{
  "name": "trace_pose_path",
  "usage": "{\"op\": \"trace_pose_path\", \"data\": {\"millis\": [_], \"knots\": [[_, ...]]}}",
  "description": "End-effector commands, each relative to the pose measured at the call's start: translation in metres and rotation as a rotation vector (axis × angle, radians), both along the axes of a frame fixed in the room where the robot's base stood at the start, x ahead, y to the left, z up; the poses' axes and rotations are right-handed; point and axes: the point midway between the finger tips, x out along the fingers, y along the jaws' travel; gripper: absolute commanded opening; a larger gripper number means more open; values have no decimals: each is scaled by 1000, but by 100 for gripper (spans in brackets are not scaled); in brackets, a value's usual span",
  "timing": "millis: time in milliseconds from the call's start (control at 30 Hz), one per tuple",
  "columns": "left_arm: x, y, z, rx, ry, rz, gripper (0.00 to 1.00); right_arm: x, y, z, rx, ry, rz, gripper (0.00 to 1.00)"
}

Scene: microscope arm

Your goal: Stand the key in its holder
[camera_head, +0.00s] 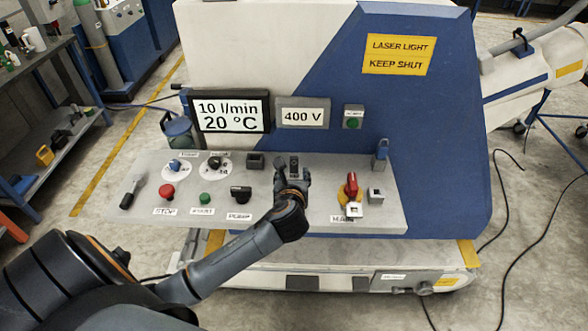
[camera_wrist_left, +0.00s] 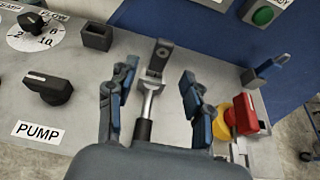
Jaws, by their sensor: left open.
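My left gripper (camera_head: 292,181) is over the middle of the sloping grey control panel. In the left wrist view its fingers (camera_wrist_left: 158,73) are open, one on each side of a slim piece that looks like the key (camera_wrist_left: 148,100). My right gripper is out of view.
The panel (camera_head: 325,213) bears a black pump knob (camera_head: 240,194), a red stop button (camera_head: 168,191) and a red-yellow main switch (camera_head: 350,188). A blue padlock-like piece (camera_head: 381,154) and a small grey block (camera_head: 376,195) are at the right. A black-handled piece (camera_head: 132,191) is far left.

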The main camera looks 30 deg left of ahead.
Motion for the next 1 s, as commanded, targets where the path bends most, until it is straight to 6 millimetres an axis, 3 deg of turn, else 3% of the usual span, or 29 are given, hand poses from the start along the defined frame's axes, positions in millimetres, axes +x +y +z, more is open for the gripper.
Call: {"op": "trace_pose_path", "data": {"millis": [600, 967, 1000], "knots": [[55, 33, -25, -3, 0, 1, 51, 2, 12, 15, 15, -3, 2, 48], [62, 37, -30, -4, -1, -1, 51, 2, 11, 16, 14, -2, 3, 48], [62, 37, -30, -4, -1, -1, 45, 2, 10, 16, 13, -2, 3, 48]]}}
